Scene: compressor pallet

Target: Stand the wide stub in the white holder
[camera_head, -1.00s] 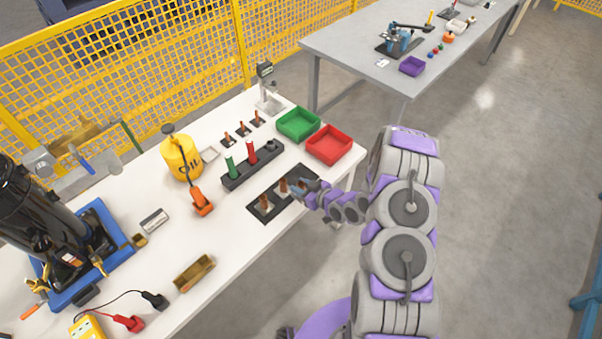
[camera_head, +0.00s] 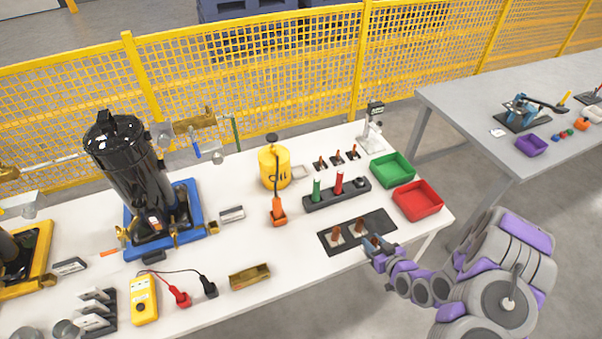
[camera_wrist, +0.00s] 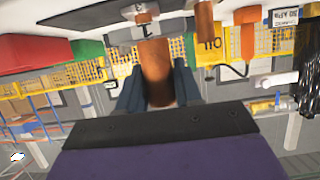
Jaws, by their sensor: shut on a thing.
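My gripper (camera_head: 374,250) is at the right end of a black mat (camera_head: 383,220) on the white table. In the wrist view its dark fingers (camera_wrist: 157,92) are shut on a copper-brown stub (camera_wrist: 156,72). Two other brown stubs, one (camera_head: 337,231) at the left and one (camera_head: 359,224) in the middle, stand on pale bases on the mat. I cannot tell which stub is widest.
A black rack (camera_head: 322,199) with green and red cylinders stands behind the mat. A red tray (camera_head: 418,201) and a green tray (camera_head: 392,170) are at the right. Three small brown pieces (camera_head: 336,159) stand behind the rack. A yellow oil can (camera_head: 272,168) is at the back.

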